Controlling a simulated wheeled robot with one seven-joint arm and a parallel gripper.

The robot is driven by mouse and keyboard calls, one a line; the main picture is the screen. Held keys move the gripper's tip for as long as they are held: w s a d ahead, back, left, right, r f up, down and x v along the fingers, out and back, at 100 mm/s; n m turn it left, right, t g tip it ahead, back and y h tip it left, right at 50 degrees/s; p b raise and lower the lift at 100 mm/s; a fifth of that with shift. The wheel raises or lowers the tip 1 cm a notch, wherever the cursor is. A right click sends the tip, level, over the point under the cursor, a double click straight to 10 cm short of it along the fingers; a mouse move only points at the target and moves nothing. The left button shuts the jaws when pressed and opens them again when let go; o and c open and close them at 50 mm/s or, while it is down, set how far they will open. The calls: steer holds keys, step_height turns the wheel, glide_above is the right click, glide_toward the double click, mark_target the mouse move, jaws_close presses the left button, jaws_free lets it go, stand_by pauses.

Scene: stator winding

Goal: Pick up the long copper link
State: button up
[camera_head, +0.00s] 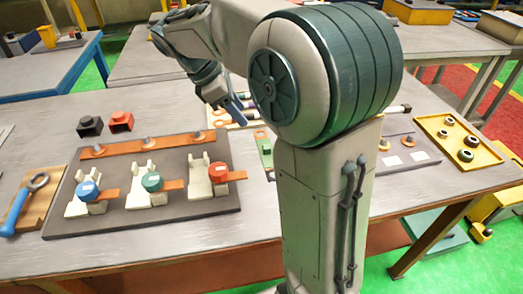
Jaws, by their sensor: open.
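My gripper (240,104) is open above the back middle of the table, left of my large arm joint. Below and beside it lie slim parts with copper-coloured ends; one copper end (222,124) shows just under the fingers. A green part with a copper ring end (262,136) lies to the right, partly hidden by my arm. I cannot tell which of these is the long copper link. A long copper bar (168,146) with several bolts runs along the back of the dark board (140,219). Nothing shows between the fingers.
The board carries white holders with blue (88,190), green (152,182) and red (218,172) round parts. A black block (90,126) and a red block (121,121) stand behind it. A blue-handled wrench (20,209) lies left, a yellow tray (487,154) right. My arm hides the table's middle.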

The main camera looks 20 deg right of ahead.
steer(key=b, duration=0.1)
glide_toward(267, 147)
steer(key=x, duration=0.3)
steer(key=shift+w+d, duration=0.15)
steer(key=shift+d, duration=0.05)
steer(key=shift+b+x, duration=0.65)
steer(key=shift+x, duration=2.05)
steer(key=shift+a, duration=0.25)
jaws_close()
